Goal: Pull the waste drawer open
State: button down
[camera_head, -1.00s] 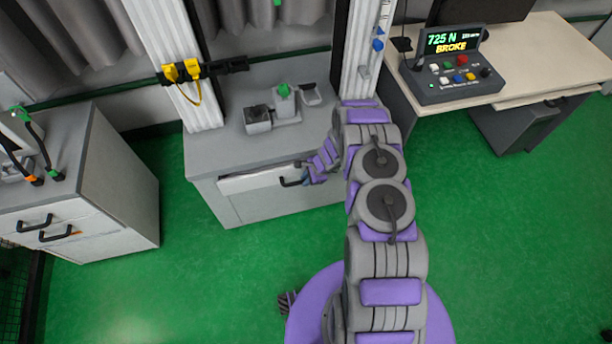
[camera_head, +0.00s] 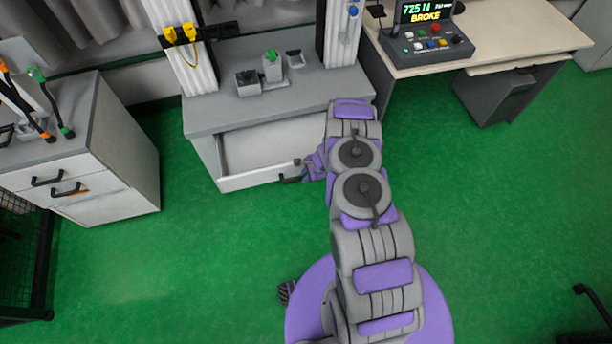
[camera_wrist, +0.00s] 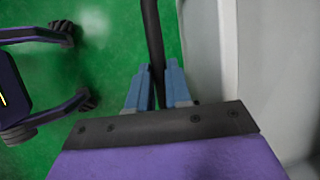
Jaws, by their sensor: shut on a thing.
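The waste drawer (camera_head: 240,181) is a pale drawer in the front of the grey tower base, and it stands pulled out with its inside showing. No waste is visible in the part of it I see. Its black bar handle (camera_head: 290,180) is at the right part of the front, partly hidden by my gripper (camera_head: 306,174). In the wrist view my gripper's blue fingers (camera_wrist: 158,88) are on either side of the black handle bar (camera_wrist: 152,38), shut on it. The drawer's pale front (camera_wrist: 222,45) runs just right of the fingers.
Small grey fixtures (camera_head: 270,72) stand on the tower base (camera_head: 215,112). A cabinet (camera_head: 125,160) with black handles stands left. A desk (camera_head: 520,45) with a control box (camera_head: 428,40) showing "725 N BROKE" is at the right. Green floor (camera_head: 220,260) in front is clear.

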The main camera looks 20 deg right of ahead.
jog(key=c, duration=1.1)
grip_release()
jog(key=shift+o, duration=0.2)
jog(key=shift+r, duration=0.1)
jog(key=p+v, duration=0.3)
jog(key=v, duration=1.4)
jog(key=shift+p, duration=0.4)
